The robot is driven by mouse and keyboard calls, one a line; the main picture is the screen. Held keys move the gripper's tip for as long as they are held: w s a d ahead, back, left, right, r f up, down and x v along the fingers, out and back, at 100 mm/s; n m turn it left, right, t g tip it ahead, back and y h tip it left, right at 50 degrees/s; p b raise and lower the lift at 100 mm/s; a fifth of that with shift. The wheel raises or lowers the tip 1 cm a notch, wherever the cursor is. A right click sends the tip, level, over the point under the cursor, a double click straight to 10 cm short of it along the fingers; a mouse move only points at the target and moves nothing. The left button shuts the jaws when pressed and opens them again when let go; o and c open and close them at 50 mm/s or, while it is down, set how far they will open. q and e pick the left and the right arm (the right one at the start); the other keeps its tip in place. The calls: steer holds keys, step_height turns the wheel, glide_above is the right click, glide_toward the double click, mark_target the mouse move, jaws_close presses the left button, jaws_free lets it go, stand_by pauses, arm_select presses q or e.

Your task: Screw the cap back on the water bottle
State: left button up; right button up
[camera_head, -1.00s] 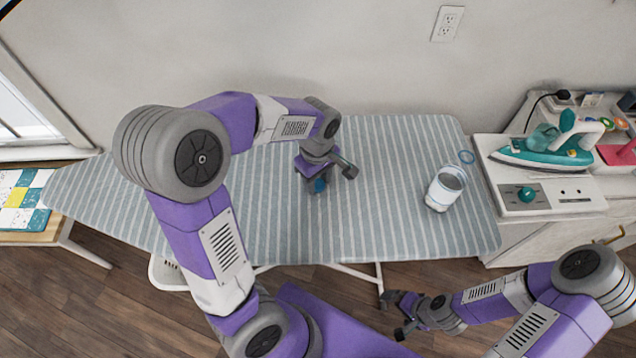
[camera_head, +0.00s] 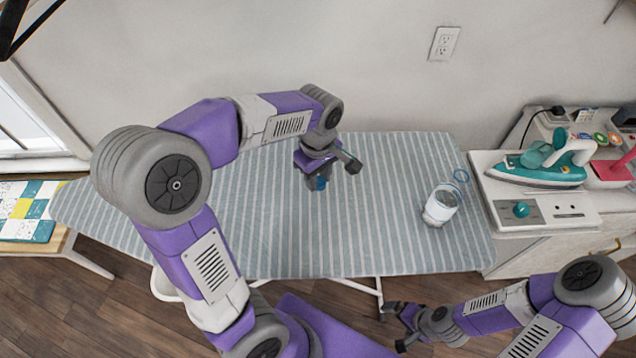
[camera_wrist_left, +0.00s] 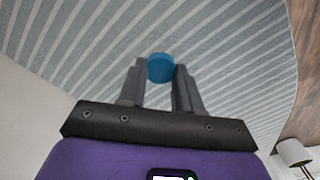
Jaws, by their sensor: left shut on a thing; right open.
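A translucent water bottle (camera_head: 440,206) with a whitish body stands on the striped ironing board (camera_head: 390,235), towards its right end. My left gripper (camera_head: 320,182) is over the middle of the board, well left of the bottle, shut on a blue cap. The cap shows between the fingertips in the left wrist view (camera_wrist_left: 161,67); whether it touches the board I cannot tell. My right gripper (camera_head: 394,325) is open and empty, in front of the board's front edge and lower right of the left gripper.
A white cabinet (camera_head: 545,212) right of the board carries a teal iron (camera_head: 540,166) and small sewing items. A wall with a socket (camera_head: 443,43) is behind the board. The board is clear between my left gripper and the bottle. A patchwork-topped bench (camera_head: 30,215) stands at the left.

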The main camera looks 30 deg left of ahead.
arm_select(q)
steer(key=shift+r, duration=0.9)
arm_select(e)
steer(key=shift+r, duration=0.3)
arm_select(q)
steer(key=w+d+f+m, duration=0.1)
steer(key=f+m, duration=0.1)
steer(key=m, duration=0.2)
steer(key=w+d+f+m, duration=0.1)
steer(key=d+f+m, duration=0.1)
steer(key=m, duration=0.2)
steer(key=w+d+f+m, duration=0.2)
steer(key=m, duration=0.2)
steer(key=shift+w+d+f, duration=0.1)
steer(key=shift+f, duration=0.15)
steer(key=shift+w+d+f+m, duration=0.25)
steer(key=shift+f+m, duration=0.2)
steer(key=shift+m, duration=0.55)
arm_select(e)
steer(key=shift+c, duration=0.5)
